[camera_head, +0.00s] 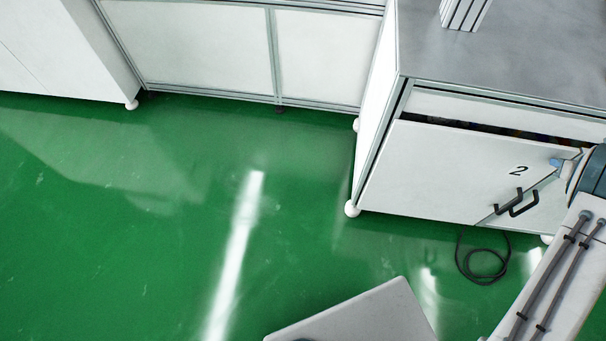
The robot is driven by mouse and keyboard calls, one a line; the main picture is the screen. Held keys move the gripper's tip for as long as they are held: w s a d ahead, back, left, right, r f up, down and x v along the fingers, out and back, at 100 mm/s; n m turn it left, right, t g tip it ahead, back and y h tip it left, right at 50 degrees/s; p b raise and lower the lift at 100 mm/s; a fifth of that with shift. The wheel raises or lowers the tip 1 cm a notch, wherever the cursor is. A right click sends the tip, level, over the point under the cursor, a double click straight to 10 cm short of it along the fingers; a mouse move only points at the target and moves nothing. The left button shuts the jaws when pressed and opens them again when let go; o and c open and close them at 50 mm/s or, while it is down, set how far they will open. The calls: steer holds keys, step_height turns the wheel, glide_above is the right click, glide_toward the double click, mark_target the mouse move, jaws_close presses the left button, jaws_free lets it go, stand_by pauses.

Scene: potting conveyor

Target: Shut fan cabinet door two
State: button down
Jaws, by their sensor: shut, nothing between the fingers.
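Cabinet door two (440,165) is the white panel marked with a black "2" on the front of the cabinet at the right. A dark gap shows along its top edge and widens to the right, so it looks slightly ajar. Two black handles (508,201) sit close together at its lower right, by a slanting seam. My gripper (557,162) is at the right, just right of the "2", with a small pale blue tip near the door. It is shut and empty. I cannot tell whether it touches the door. My arm hides the cabinet's far right side.
The cabinet has a grey metal top (510,55) and white round feet. A black cable (482,264) lies coiled on the green floor (150,230) below the door. White panels (190,45) line the back. The floor left of the cabinet is clear.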

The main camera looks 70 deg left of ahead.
steer(key=s+d+r+m+t+h+p, duration=0.25)
steer(key=s+d+r+m+h, duration=0.2)
steer(key=d+r+m, duration=0.9)
steer(key=s+d+r+m+t+h+p, duration=0.25)
steer(key=s+d+r+m+t, duration=0.2)
steer(key=d+r+m, duration=0.85)
steer(key=s+d+r+m+g+h+p, duration=0.1)
steer(key=s+d+r+m+g, duration=0.15)
steer(key=s+m, duration=0.4)
steer(key=s+d+r+m+g+h+p, duration=0.1)
steer(key=s+d+r+m, duration=0.25)
steer(key=s, duration=0.55)
steer(key=s+a+m+g+p, duration=0.1)
steer(key=s+a+m+g, duration=0.1)
steer(key=s+m, duration=0.4)
steer(key=s+a+m+g+y+p, duration=0.1)
steer(key=s+m, duration=0.4)
steer(key=s, duration=0.8)
steer(key=shift+a+f+m+g, duration=0.35)
steer(key=shift+a+g, duration=0.5)
steer(key=shift+g, duration=0.2)
